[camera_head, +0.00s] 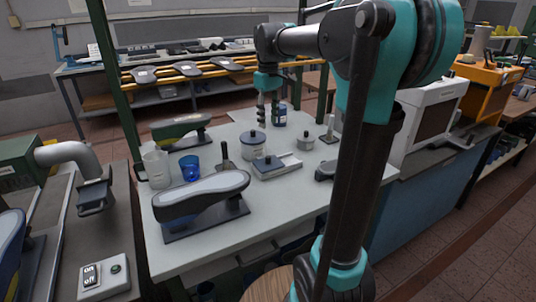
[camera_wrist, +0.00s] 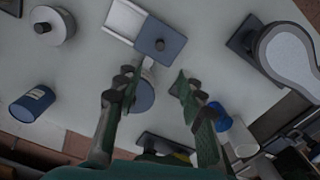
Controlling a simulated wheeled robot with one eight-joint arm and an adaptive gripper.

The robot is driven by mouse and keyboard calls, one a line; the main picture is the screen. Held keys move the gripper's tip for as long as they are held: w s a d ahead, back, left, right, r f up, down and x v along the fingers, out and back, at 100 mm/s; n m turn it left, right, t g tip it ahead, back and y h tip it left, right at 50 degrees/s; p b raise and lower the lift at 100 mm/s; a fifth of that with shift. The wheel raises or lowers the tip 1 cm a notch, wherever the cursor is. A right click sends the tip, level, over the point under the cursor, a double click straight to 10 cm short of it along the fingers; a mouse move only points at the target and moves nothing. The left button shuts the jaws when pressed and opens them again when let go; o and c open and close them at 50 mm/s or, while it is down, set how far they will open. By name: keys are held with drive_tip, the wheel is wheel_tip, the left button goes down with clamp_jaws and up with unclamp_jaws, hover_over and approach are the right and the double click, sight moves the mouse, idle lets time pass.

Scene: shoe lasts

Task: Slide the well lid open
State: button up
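The well (camera_head: 285,165) is a low pale rectangular box on the white worktable. Its blue-grey lid (camera_wrist: 163,43) is a flat plate with a dark round knob. In the wrist view the lid covers one end, and a pale section (camera_wrist: 125,20) shows beside it. My gripper (camera_wrist: 155,84) is open and empty, its fingers apart above the table. The lid lies beyond the fingertips in the wrist view, not between them. In the head view my gripper (camera_head: 268,112) hangs above and behind the well, over the lidded pot's far side.
The lidded pot (camera_head: 253,146) stands close behind the well and shows partly between my fingers. A small knobbed jar (camera_head: 305,143), blue can (camera_head: 280,117), blue cup (camera_head: 190,169), white jug (camera_head: 156,168) and shoe last (camera_head: 203,194) stand around.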

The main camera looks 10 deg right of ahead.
sight(268, 156)
wheel_tip(268, 156, down, 15)
drive_tip(key=shift+r, duration=0.1)
idle(0.3)
drive_tip(key=shift+c, duration=0.6)
clamp_jaws()
